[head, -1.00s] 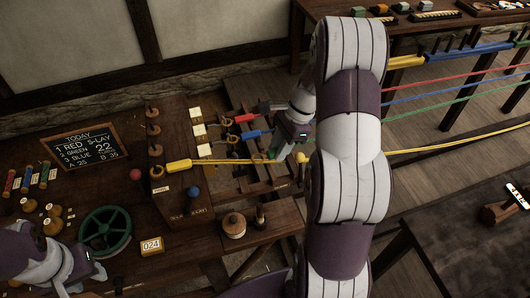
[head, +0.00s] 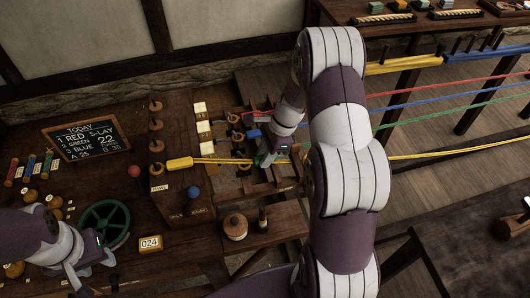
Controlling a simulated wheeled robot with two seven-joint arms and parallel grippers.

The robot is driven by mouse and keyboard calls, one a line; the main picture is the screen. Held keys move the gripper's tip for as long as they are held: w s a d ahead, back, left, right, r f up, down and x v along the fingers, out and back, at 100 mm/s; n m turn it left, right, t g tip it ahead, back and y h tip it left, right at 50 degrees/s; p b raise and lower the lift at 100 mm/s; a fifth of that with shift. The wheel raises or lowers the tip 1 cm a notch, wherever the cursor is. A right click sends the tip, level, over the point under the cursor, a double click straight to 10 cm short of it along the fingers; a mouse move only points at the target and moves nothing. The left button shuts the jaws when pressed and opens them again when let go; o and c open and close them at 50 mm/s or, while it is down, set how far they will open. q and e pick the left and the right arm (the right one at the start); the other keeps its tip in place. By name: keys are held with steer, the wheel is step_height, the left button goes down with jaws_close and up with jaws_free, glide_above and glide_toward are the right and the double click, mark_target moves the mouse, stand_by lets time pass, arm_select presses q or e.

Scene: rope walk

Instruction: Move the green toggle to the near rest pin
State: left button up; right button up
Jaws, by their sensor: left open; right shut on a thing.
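My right gripper (head: 264,160) is low over the dark wooden frame right of the board with the yellow handle. It is shut on the green toggle, which its fingers largely hide. The green strand (head: 440,128) runs in from the right and passes behind my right arm. Several small wooden pins (head: 234,118) stand just left of the gripper; I cannot tell which is the near rest pin. The blue toggle (head: 253,133) lies just beyond the gripper, partly hidden. My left gripper (head: 92,278) is open and empty at the lower left, near the green wheel.
A yellow handle (head: 180,163) lies left of the gripper, its strand passing close to the fingers. A red knob (head: 136,171), a blue knob (head: 193,193), the green wheel (head: 104,226) and a wooden spool (head: 235,226) stand nearby. Red, blue and yellow strands stretch right.

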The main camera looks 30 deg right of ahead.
steer(key=shift+s+a+f, duration=0.1)
steer(key=shift+a+f, duration=0.1)
steer(key=shift+f, duration=0.25)
steer(key=shift+d+f, duration=0.1)
steer(key=shift+d, duration=0.05)
stand_by(0.3)
steer(key=o, duration=1)
steer(key=shift+c, duration=0.2)
